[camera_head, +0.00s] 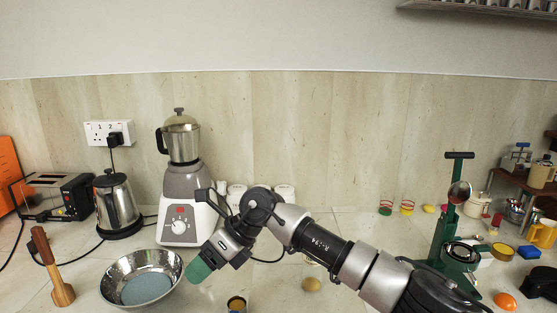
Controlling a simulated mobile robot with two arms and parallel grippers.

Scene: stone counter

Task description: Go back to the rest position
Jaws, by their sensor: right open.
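My right arm reaches in from the lower right, across the counter. Its gripper (204,262) is at the end of the arm, just right of a metal bowl (172,272). The gripper is open, with a green piece at its tip; the gap between its fingers is hard to make out. It seems to hold nothing. My left gripper is not in view.
A mixer grinder (180,185), a kettle (116,202) and a toaster (54,197) stand behind, at the left. A wooden masher (60,285) stands left of the bowl. A green press (450,225) stands at the right.

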